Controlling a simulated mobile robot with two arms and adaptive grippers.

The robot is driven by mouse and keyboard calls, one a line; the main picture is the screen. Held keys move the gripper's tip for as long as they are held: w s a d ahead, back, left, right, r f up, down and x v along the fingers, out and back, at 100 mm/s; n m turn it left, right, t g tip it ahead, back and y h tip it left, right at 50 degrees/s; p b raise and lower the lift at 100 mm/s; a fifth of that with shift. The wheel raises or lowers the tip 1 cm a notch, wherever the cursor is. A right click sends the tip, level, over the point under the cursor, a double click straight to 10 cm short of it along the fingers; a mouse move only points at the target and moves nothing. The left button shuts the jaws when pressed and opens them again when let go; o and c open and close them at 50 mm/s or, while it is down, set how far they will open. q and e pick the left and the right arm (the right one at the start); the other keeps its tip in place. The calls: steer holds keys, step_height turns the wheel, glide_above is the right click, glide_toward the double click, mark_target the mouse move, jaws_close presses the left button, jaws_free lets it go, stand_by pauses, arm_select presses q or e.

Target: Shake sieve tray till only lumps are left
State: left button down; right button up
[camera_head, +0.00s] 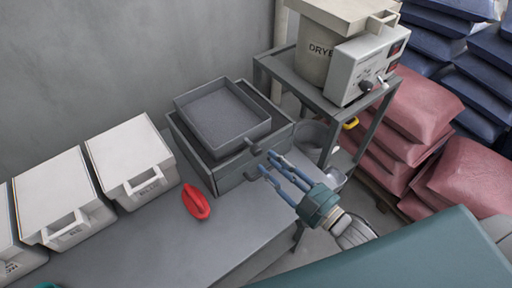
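The sieve tray (222,113) is a shallow dark grey square tray. It rests slightly askew on top of a larger dark grey box (232,172) on the bench. I see no separate lumps in it; its floor looks evenly grey and fine detail is too small to tell. A dark handle (253,147) sticks out at its near right corner. My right gripper (267,162) has its blue fingers apart, with tips just right of this handle. It holds nothing that I can see. My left gripper's fingers are out of view.
A red handled object (196,202) lies on the grey bench (170,250). White lidded bins (132,160) line the wall at left. A dryer (318,48) stands on a metal frame at right, above a grey bucket (312,134). Pink sacks (420,105) are stacked beyond.

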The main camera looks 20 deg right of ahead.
mark_target(260, 153)
steer(key=p+x, duration=0.1)
steer(key=x, duration=0.6)
